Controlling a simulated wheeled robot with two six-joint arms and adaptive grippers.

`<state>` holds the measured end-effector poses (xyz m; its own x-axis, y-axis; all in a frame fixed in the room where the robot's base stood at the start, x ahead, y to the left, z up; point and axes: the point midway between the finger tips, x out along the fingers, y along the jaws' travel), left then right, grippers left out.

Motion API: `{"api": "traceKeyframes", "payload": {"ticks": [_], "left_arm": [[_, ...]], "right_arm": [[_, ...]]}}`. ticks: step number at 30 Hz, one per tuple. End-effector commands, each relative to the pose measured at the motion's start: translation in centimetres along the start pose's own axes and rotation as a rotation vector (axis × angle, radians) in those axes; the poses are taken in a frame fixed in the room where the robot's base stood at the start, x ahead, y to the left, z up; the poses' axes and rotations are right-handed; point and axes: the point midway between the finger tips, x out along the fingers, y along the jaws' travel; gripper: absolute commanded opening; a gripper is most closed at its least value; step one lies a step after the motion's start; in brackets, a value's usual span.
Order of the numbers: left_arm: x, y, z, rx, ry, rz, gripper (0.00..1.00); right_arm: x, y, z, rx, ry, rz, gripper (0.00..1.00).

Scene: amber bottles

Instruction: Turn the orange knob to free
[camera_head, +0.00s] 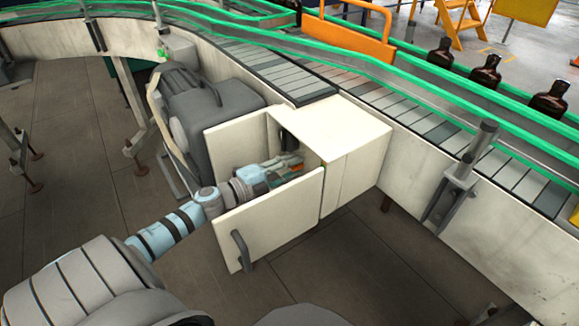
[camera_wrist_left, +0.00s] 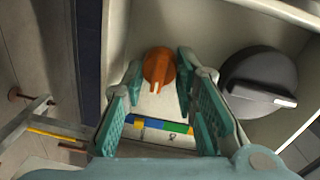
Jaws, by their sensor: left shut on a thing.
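The orange knob (camera_wrist_left: 158,68) shows in the left wrist view inside a white cabinet, with a pale pointer mark toward the bottom of the picture. My left gripper (camera_wrist_left: 161,84) has its teal fingers on either side of the knob and is shut on it. In the head view the left gripper (camera_head: 287,166) reaches in between the open doors of the white cabinet (camera_head: 350,150), and the knob is mostly hidden there. My right gripper is not in view.
A black knob (camera_wrist_left: 258,82) sits right of the orange one. One open cabinet door (camera_head: 275,222) with a handle stands close in front of my left arm. A grey motor housing (camera_head: 205,105) is behind it. A conveyor (camera_head: 400,105) carries amber bottles (camera_head: 486,75).

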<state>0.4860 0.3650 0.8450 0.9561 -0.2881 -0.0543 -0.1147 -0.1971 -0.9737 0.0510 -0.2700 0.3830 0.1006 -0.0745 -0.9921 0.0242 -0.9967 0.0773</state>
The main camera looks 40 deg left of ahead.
Motion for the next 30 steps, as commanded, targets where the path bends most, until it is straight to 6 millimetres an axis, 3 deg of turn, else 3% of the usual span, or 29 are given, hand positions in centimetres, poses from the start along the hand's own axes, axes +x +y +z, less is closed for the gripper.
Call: {"api": "traceKeyframes", "payload": {"ticks": [14, 15, 18, 30], "left_arm": [[-0.01, 0.03, 0.03, 0.016, -0.002, 0.001, 0.00], [-0.01, 0.03, 0.03, 0.016, -0.002, 0.001, 0.31], [0.00, 0.02, 0.02, 0.015, -0.002, 0.000, 0.47], [0.00, 0.13, 0.00, 0.013, -0.001, 0.002, 0.47]], "right_arm": [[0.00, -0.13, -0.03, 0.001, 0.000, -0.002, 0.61], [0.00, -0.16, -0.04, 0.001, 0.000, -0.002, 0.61], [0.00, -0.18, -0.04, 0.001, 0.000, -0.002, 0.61], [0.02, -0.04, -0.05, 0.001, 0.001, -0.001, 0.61]]}}
